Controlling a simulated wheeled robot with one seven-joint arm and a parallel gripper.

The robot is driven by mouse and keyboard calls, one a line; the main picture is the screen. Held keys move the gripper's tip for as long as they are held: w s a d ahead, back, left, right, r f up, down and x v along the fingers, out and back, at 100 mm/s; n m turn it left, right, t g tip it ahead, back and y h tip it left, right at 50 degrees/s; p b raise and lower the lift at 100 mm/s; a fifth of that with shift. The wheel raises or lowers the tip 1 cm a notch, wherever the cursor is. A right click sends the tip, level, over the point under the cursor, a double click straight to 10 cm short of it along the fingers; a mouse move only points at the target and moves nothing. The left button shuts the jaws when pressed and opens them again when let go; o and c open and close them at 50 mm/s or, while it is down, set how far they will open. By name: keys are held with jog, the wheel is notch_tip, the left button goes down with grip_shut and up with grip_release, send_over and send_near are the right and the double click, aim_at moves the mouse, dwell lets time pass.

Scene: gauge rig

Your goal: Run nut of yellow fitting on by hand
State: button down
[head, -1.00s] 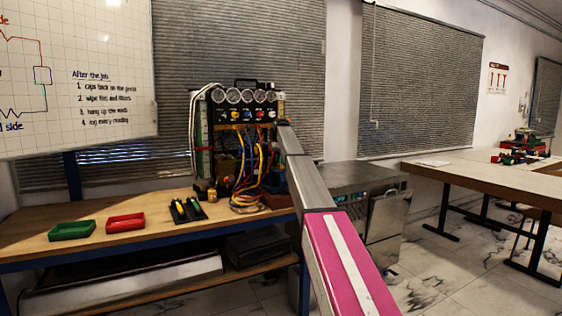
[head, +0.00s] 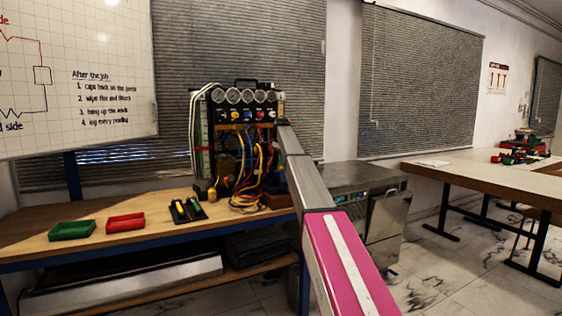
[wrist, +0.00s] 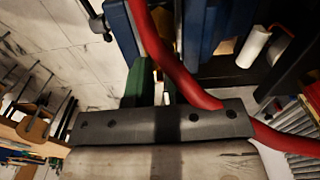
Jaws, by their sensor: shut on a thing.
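The gauge rig (head: 243,115) stands on the bench in the head view, with a row of round gauges above coloured knobs. A yellow hose (head: 262,158) hangs among blue, orange and red ones on its front. I cannot make out the yellow fitting or its nut in either view. My arm reaches to the right edge of the rig, and its end is hidden there. In the wrist view the dark bar of my gripper (wrist: 160,98) shows at the bottom.
A green tray (head: 72,230), a red tray (head: 126,221) and a dark holder (head: 188,209) with yellow items lie on the bench, left of the rig. A grey metal cabinet (head: 362,190) stands to the right.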

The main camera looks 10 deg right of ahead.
dwell(0.3)
jog(key=c, duration=1.1)
grip_release()
jog(key=shift+o, duration=0.2)
jog(key=shift+r, duration=0.1)
notch_tip(320, 180, up, 11)
jog(key=shift+f, duration=0.2)
